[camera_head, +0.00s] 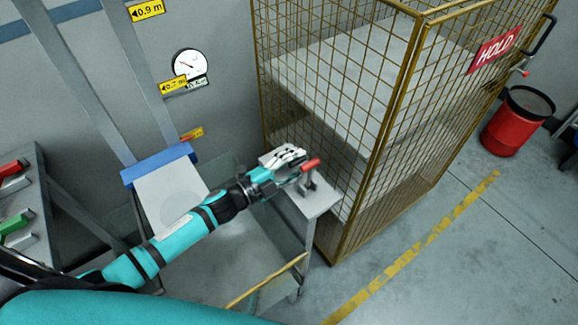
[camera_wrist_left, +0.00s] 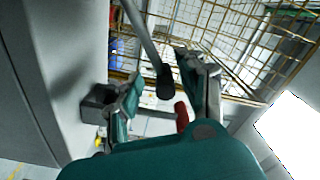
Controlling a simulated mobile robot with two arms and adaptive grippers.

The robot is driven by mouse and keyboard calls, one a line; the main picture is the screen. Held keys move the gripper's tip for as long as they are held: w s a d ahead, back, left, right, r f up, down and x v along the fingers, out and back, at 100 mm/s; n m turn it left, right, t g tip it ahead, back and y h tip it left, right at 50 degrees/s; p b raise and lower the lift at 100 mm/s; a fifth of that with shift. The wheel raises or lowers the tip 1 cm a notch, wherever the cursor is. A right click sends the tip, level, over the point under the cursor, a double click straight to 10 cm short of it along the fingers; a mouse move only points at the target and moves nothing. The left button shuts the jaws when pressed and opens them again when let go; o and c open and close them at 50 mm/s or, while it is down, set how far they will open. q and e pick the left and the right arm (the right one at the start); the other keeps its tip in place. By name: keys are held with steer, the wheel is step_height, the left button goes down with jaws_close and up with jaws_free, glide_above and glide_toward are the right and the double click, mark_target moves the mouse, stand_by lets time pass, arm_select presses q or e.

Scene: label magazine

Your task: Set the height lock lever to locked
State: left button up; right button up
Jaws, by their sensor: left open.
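A small lever with a red grip (camera_head: 310,164) stands on a grey bracket on a metal shelf (camera_head: 322,203) in front of the wire cage. My left gripper (camera_head: 288,163) is at the lever, just left of the red grip. In the left wrist view my left gripper (camera_wrist_left: 165,95) is open, its two fingers apart. The red grip (camera_wrist_left: 182,117) shows beyond and near the right finger; I cannot tell whether they touch. A rod with a black end (camera_wrist_left: 165,82) reaches down between the fingers. I see no lever position marking. My right gripper is not in view.
A brown wire cage (camera_head: 400,110) with a red HOLD sign (camera_head: 495,48) stands just behind the shelf. Wall height labels (camera_head: 146,10) and a round dial (camera_head: 188,65) are at upper left. A red bin (camera_head: 515,122) is far right. Floor at lower right is clear.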

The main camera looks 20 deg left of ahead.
arm_select(q)
steer(key=v, duration=1.2)
